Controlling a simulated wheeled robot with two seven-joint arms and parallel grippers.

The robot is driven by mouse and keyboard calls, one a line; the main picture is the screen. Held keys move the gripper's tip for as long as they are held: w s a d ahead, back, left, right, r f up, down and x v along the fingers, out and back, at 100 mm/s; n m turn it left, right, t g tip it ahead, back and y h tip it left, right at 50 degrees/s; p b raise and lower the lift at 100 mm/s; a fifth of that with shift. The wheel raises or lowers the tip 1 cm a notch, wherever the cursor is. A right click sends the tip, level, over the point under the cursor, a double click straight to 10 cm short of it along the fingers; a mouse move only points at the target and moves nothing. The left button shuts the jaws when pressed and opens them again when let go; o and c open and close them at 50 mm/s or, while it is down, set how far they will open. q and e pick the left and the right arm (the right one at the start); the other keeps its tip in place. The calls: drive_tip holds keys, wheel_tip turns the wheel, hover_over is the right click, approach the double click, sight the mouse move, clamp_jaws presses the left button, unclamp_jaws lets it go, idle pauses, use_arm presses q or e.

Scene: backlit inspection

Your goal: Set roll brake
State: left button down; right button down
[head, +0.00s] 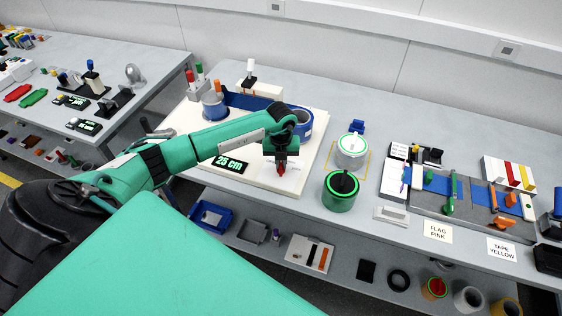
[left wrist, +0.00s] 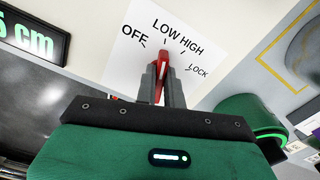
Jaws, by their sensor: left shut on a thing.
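The roll brake control is a red lever (left wrist: 163,62) on a white dial card (left wrist: 120,55) marked OFF, LOW, HIGH and LOCK. Its tip points at or close to the LOW tick in the left wrist view. My left gripper (left wrist: 160,85) is shut on the lever, with the grey fingers on either side of it. In the head view my left gripper (head: 281,163) reaches down to the front part of a white base board (head: 306,172), and a bit of the red lever (head: 281,173) shows below it. My right gripper is not in view.
A display (head: 231,164) reading 25 cm lies left of the gripper. A blue roll (head: 305,122) stands behind it. A green canister (head: 340,192) and a white canister (head: 351,152) stand to the right. Fixtures and label cards fill the right bench.

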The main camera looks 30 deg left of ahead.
use_arm(q)
drive_tip(key=shift+f+m+b, duration=0.15)
drive_tip(key=shift+m+b, duration=0.65)
drive_tip(key=shift+b, duration=0.25)
drive_tip(key=m+b, duration=0.9)
drive_tip(key=b, duration=0.1)
drive_tip(key=shift+w+d+m, duration=0.1)
drive_tip(key=shift+d+m, duration=0.1)
drive_tip(key=shift+m, duration=0.2)
drive_tip(key=m+b, duration=0.2)
drive_tip(key=shift+b, duration=0.35)
drive_tip(key=shift+m, duration=0.5)
drive_tip(key=shift+d+r+m+b, duration=0.1)
drive_tip(key=shift+r+m+b, duration=0.15)
drive_tip(key=shift+m+b, duration=0.7)
drive_tip(key=c, duration=1.5)
unclamp_jaws()
